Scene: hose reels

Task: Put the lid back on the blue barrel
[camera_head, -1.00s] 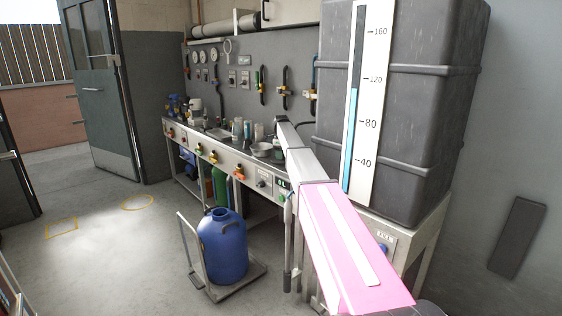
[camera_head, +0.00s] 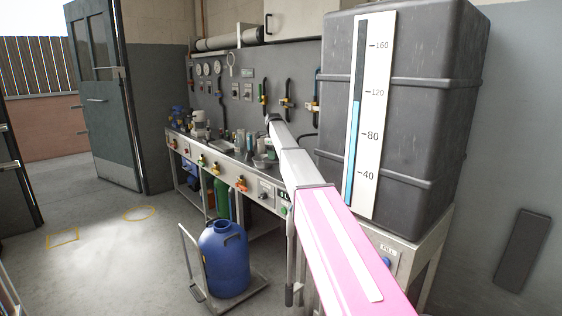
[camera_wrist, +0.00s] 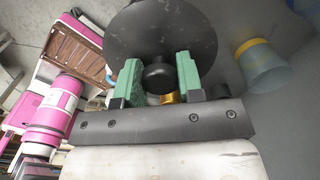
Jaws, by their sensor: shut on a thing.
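The blue barrel (camera_head: 224,262) stands upright on a low wheeled trolley in front of the bench, its top opening facing up with no lid on it. In the wrist view, my gripper (camera_wrist: 158,72) has its green pads closed on the black knob of a dark round lid (camera_wrist: 160,28). The lid's disc spreads beyond the fingertips. In the head view my arm reaches away over the bench, and the gripper and lid are hidden or too small to make out at its far end.
The trolley (camera_head: 250,297) has an upright handle left of the barrel. The bench (camera_head: 232,172) carries cups and bowls. A big grey tank (camera_head: 425,120) stands right of my arm. A clear container with a yellow band (camera_wrist: 262,62) is near the lid. The floor at left is open.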

